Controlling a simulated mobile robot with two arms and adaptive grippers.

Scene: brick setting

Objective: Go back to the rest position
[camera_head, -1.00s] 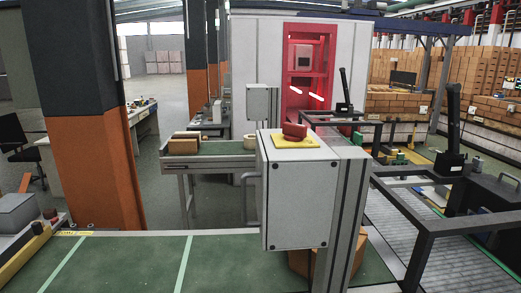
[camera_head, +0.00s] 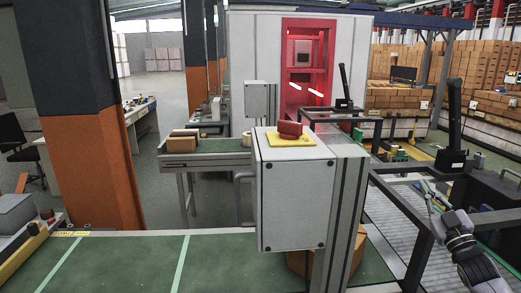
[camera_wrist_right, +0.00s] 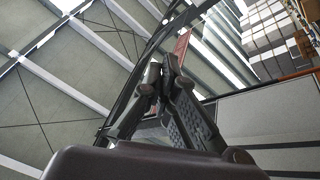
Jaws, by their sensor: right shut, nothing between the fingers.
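My right gripper (camera_head: 430,190) is at the lower right of the head view, at the end of my grey arm. It points up and to the left, in front of the dark frame over the roller conveyor. It is shut and empty. In the right wrist view its dark fingers (camera_wrist_right: 165,75) come together against the roof, with nothing between them. My left gripper does not show in either view.
A grey control box (camera_head: 293,205) stands in the middle, with a red button (camera_head: 290,130) on a yellow plate. The green conveyor (camera_head: 130,265) runs along the front. A dark metal frame (camera_head: 420,262) and roller conveyor (camera_head: 385,205) are near my right arm.

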